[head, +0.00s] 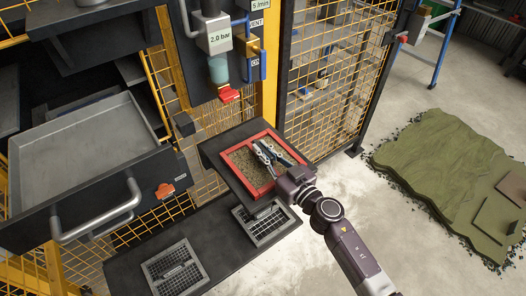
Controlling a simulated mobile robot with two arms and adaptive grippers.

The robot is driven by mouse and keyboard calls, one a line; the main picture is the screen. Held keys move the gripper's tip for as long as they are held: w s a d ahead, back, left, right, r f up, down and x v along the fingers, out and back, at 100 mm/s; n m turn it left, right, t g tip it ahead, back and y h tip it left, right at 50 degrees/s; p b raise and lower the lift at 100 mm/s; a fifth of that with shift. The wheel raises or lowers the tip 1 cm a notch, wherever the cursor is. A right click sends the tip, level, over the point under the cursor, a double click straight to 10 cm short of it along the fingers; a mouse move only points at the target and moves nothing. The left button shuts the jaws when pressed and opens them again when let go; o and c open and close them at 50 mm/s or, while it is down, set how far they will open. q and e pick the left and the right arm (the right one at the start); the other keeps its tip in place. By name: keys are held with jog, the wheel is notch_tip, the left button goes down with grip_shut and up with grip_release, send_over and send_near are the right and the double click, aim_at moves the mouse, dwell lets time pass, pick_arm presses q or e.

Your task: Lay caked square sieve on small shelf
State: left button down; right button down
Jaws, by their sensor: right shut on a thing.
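The square sieve (238,176) has a red frame and a mesh caked with brown material. It lies roughly flat over the small dark shelf (226,141) in the middle of the head view. I cannot tell whether its underside touches the shelf. My right gripper (264,153) reaches in from the lower right and is shut on the sieve. The fingers and wrist hide part of the mesh and the right side of the frame. My left gripper is out of view.
Two grey grated trays (175,268) lie on a lower dark ledge. A metal drawer (88,140) with a handle stands open at left. A pressure unit (214,34) hangs above the shelf. A yellow mesh fence (330,85) stands behind.

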jog(key=c, duration=2)
grip_release()
jog(key=shift+r, duration=0.1)
jog(key=v, duration=1.2)
